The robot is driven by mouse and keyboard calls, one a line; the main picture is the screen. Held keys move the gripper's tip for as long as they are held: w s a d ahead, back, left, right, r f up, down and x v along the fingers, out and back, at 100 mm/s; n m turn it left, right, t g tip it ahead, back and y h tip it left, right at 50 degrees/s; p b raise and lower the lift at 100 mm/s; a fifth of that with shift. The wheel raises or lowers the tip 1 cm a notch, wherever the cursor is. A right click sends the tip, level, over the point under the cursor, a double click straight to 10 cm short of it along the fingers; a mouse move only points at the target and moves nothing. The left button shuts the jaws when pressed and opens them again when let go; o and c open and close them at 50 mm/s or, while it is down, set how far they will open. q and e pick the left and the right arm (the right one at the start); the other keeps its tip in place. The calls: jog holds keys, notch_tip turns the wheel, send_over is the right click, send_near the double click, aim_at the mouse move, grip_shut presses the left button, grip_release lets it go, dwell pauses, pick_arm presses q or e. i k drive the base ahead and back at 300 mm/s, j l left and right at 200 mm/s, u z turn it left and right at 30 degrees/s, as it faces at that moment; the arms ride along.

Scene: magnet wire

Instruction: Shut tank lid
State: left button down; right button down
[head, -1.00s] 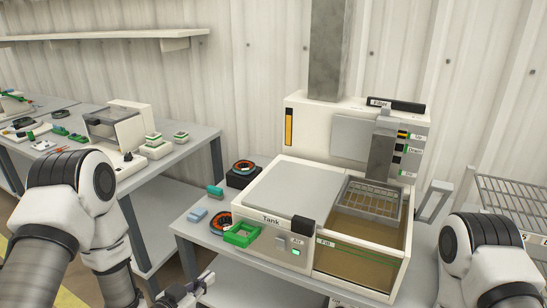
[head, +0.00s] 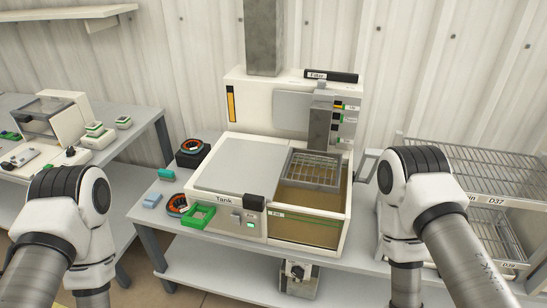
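The tank machine (head: 257,232) stands on the grey table. A flat grey panel (head: 245,165) covers its left half, above the "Tank" label (head: 224,198). The right half is an open basin (head: 315,200) with brownish contents and a wire basket (head: 316,172) at the back. A grey panel (head: 292,107) stands upright behind, partly hidden by a grey column. I cannot tell which panel is the tank lid. My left arm is at the lower left and my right arm is right of the machine. Neither gripper shows.
A green frame (head: 198,216) and an orange-black coil (head: 177,205) lie left of the machine. A wire rack (head: 462,160) stands at right. Another table (head: 140,128) with small parts is at left.

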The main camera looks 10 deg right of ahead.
aim_at(252, 170)
jog(key=i+j+u, duration=0.1)
jog(key=j+u, duration=0.15)
jog(key=u, duration=0.25)
jog(key=i+j+u, duration=0.2)
jog(key=u, duration=0.25)
